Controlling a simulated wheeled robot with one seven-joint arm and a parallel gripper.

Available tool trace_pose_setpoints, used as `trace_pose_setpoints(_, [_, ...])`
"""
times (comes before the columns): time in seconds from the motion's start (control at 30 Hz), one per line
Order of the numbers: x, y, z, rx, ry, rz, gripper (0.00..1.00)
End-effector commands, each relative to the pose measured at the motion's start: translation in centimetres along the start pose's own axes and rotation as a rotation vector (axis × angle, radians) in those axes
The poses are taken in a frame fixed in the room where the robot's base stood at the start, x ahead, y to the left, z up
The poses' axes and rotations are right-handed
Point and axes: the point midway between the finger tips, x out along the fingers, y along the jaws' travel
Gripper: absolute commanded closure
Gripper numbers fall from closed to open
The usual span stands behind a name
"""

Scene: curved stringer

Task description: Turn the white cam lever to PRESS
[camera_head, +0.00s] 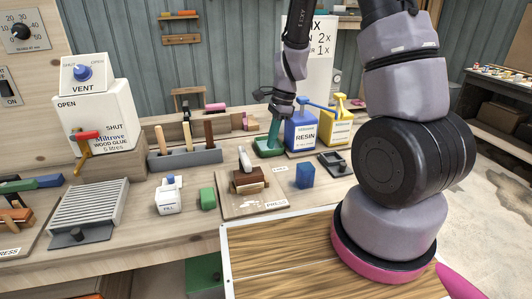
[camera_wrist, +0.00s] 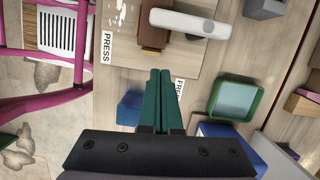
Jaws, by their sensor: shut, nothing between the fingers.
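The white cam lever (camera_head: 245,159) is on a brown wooden block (camera_head: 250,181) on a light board. In the wrist view the lever (camera_wrist: 185,24) runs rightward from the block (camera_wrist: 152,30), away from the PRESS label (camera_wrist: 108,47). The FREE label (camera_wrist: 179,89) is partly covered by my fingers. In the head view the PRESS label (camera_head: 272,205) is at the board's near side. My gripper (camera_head: 272,144) has green fingers, shut and empty. It is apart from the lever, to its right and behind it in the head view, by a green tray.
The green tray (camera_wrist: 236,97) and a blue block (camera_head: 305,176) are close to my gripper. Blue RESIN (camera_head: 300,132) and yellow (camera_head: 338,130) containers stand behind. A tool rack (camera_head: 185,157), a white FILL box (camera_head: 168,196) and a green block (camera_head: 207,198) are left of the board.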

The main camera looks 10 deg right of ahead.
Motion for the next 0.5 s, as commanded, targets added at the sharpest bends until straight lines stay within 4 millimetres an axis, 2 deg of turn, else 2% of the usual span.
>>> trace_pose_setpoints(0.1, [-2.4, -0.1, 0.0, -0.001, 0.0, -0.004, 1.0])
trace_pose_setpoints(0.2, [-3.7, 0.0, 0.0, 0.0, 0.0, -0.003, 1.0])
trace_pose_setpoints(0.33, [-4.6, 0.1, 0.0, 0.0, 0.0, -0.001, 1.0])
trace_pose_setpoints(0.5, [-4.8, 0.1, 0.0, 0.0, 0.0, 0.0, 1.0])
